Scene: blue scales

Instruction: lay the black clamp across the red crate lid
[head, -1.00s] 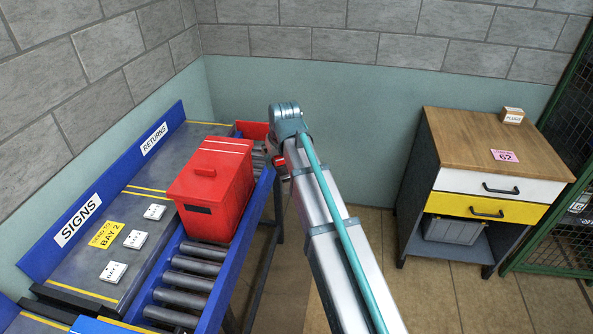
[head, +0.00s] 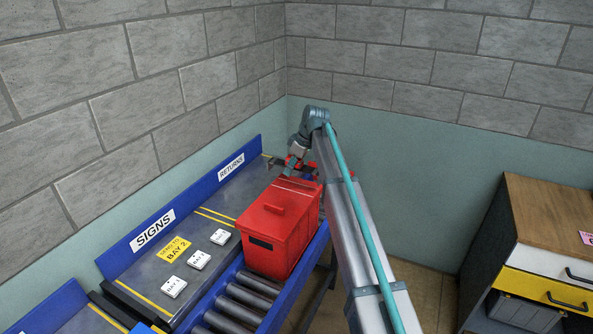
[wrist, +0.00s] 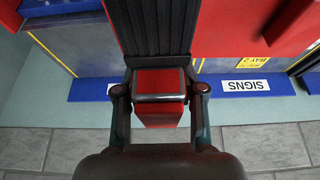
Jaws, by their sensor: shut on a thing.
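The red crate (head: 285,252) stands upright on the roller conveyor, its red lid (head: 292,197) closed, with a raised handle on top. My gripper (head: 291,168) is at the lid's far end in the head view, small and partly hidden by my arm. It is shut on the black clamp, seen as a dark ribbed shape (wrist: 155,28) in the wrist view, with a red block (wrist: 160,110) between the finger linkages. The crate's red surface (wrist: 250,28) fills the upper right there. Whether the clamp touches the lid is not clear.
Grey block walls (head: 200,60) close in behind. A wooden-topped cabinet (head: 545,215) stands at the right with clear floor between.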

